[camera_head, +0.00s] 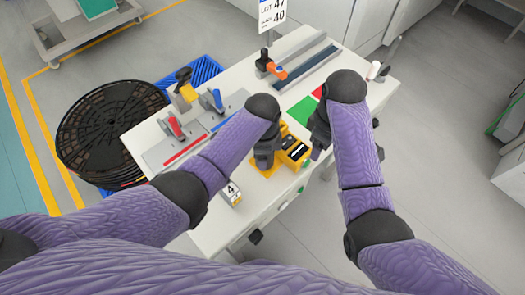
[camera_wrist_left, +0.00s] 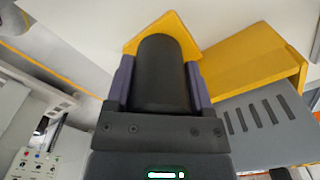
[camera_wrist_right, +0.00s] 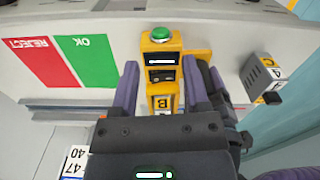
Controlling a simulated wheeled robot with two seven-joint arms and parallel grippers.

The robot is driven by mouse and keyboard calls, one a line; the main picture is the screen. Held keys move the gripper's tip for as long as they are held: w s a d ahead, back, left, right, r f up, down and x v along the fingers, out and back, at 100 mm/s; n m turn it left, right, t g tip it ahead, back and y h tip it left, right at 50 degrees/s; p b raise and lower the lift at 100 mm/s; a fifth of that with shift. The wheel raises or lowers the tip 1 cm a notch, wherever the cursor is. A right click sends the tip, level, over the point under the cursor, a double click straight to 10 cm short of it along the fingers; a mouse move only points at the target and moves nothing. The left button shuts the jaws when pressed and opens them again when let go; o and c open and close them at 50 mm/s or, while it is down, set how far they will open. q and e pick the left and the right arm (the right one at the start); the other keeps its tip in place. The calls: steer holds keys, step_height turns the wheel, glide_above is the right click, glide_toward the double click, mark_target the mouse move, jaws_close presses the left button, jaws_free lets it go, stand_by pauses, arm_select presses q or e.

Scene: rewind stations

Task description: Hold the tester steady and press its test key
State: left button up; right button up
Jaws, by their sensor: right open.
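The yellow tester (camera_head: 296,152) stands on the white bench, with dark slots on its face. In the right wrist view its green test key (camera_wrist_right: 160,35) sits on top, above a small display and a B label. In the left wrist view my left gripper (camera_wrist_left: 160,85) has its fingers against both sides of the tester's black rounded grip (camera_wrist_left: 163,70); it also shows in the head view (camera_head: 265,158). My right gripper (camera_wrist_right: 162,92) is open, its fingers apart and empty, pointing toward the tester's front. In the head view it hangs right of the tester (camera_head: 316,152).
A green and red OK/REJECT mat (camera_wrist_right: 68,62) lies beside the tester. A small labelled grey block (camera_head: 232,194) stands at the bench's near edge. Red and blue handled tools (camera_head: 174,128) stand to the left. An orange and black tool (camera_head: 270,66) is farther back.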

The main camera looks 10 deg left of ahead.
arm_select(q)
jaws_close()
arm_select(e)
jaws_close()
stand_by(1.4)
